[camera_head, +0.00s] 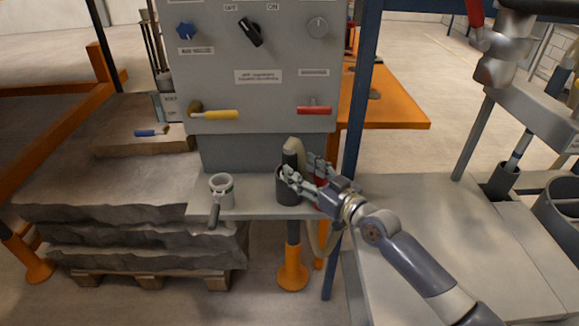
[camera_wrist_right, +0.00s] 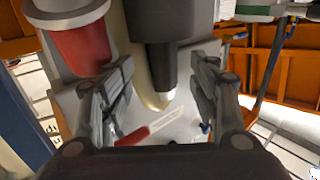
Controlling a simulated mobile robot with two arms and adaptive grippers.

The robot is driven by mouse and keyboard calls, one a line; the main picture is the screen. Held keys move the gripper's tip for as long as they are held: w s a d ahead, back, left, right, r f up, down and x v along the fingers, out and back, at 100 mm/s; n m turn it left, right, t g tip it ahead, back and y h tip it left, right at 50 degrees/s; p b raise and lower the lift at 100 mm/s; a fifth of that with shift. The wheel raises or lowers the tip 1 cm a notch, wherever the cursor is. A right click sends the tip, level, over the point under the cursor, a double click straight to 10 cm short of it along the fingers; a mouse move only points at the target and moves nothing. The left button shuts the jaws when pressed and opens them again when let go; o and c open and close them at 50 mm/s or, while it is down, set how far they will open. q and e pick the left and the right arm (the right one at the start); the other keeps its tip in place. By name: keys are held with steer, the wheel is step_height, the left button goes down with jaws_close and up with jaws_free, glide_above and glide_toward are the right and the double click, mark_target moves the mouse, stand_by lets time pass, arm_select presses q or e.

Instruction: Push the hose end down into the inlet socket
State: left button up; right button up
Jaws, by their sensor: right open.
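The hose end is a dark cuff (camera_head: 290,159) on a beige hose (camera_head: 294,145) that arches over its top. It stands upright at the mouth of the wider dark inlet socket (camera_head: 287,191) on the grey shelf. In the right wrist view the narrow cuff (camera_wrist_right: 162,72) meets the wider socket (camera_wrist_right: 172,22); I cannot tell how deep it sits. My right gripper (camera_head: 304,172) is open at the socket's upper part. In the wrist view its fingers (camera_wrist_right: 160,88) lie on either side of the cuff, apart from it. My left gripper is not in view.
A grey cup-like fitting (camera_head: 222,188) with a lever stands left on the shelf (camera_head: 250,208). A red part (camera_wrist_right: 80,45) is close beside the socket. The control panel (camera_head: 260,90) rises behind, with yellow (camera_head: 220,114) and red (camera_head: 314,110) handles. A blue post (camera_head: 352,130) stands right.

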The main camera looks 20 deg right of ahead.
mark_target(295, 163)
steer(key=shift+w+a+r, duration=0.1)
steer(key=shift+w, duration=0.2)
steer(key=x, duration=0.4)
steer(key=shift+w+a+p, duration=0.25)
steer(key=shift+w+p, duration=0.1)
steer(key=shift+p, duration=0.05)
steer(key=shift+r, duration=0.1)
jaws_close()
